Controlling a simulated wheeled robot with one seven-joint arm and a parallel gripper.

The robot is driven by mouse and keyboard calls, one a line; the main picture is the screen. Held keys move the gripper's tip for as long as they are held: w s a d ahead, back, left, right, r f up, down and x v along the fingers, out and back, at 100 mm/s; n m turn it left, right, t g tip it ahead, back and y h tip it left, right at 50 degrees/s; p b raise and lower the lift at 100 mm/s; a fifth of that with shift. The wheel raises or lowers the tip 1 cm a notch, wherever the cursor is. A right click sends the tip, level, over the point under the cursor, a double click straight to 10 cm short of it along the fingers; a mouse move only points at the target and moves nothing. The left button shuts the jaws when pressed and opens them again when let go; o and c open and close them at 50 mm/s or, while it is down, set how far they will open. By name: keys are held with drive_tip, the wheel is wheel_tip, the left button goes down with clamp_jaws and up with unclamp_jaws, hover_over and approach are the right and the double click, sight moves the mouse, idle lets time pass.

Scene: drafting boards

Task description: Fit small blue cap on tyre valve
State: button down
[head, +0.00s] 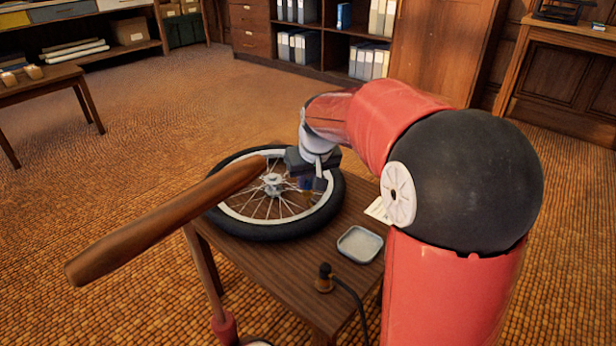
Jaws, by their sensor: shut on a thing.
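A spoked wheel with a black tyre (262,232) lies flat on a small wooden table. My gripper (312,186) points down over the right part of the wheel, by the rim. It is shut on the small blue cap (306,184), which shows only as a dark blue patch at the fingers. The tyre valve cannot be made out; the gripper and cap cover that part of the rim. I cannot tell whether the cap touches the valve.
A shallow grey dish (359,245) looks empty on the table (292,278). A black hose end (325,279) stands near the table's front edge. A pump's long wooden handle (165,222) crosses in front of the wheel's left side. A white paper (378,211) lies partly behind my arm.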

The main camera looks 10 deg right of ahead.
drive_tip(key=shift+f+b, duration=0.5)
drive_tip(key=shift+f, duration=0.3)
drive_tip(key=c, duration=1.3)
unclamp_jaws()
drive_tip(key=shift+o, duration=0.2)
